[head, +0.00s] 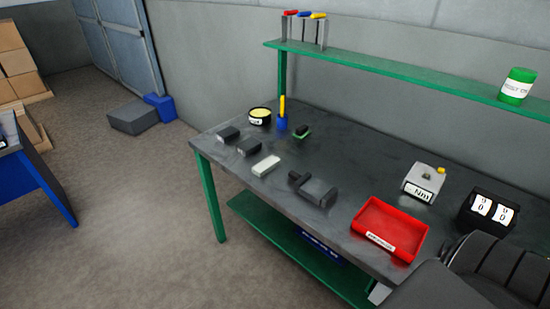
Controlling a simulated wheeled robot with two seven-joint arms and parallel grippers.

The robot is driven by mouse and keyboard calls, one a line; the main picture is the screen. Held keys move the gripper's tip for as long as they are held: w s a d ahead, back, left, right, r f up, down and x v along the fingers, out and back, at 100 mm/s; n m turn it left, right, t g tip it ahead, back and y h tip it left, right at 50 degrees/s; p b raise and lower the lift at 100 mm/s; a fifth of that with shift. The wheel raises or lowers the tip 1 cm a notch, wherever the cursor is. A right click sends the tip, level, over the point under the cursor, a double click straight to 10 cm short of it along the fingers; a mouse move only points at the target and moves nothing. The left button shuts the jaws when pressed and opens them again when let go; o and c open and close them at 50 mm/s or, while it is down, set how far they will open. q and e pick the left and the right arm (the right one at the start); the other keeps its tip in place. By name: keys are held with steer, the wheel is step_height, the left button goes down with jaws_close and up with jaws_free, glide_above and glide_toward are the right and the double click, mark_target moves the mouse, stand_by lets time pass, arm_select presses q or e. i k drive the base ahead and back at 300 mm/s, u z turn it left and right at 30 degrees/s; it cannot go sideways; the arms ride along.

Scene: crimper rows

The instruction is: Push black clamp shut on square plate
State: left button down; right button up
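No part is clearly readable as a black clamp on a square plate at this size. A small black piece on a green base (302,133) sits toward the back of the dark workbench. A larger dark grey block with a black handle-like part (316,191) lies near the front edge, at mid-length. Whether either is the clamp, and whether it is open or shut, I cannot tell. Neither of my grippers is in view. Dark parts at the lower right corner look like my own arm, with no fingers showing.
Two dark blocks (238,141) and a white block (266,165) lie at the bench's left. A yellow-topped tin (259,116) and blue holder (282,125) stand behind. A red tray (388,232), grey meter (424,182) and black counter (488,211) occupy the right. A green shelf (400,70) overhangs the back.

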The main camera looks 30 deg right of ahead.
mark_target(300, 180)
steer(key=z, duration=0.45)
steer(key=i, duration=0.75)
steer(key=z, duration=0.75)
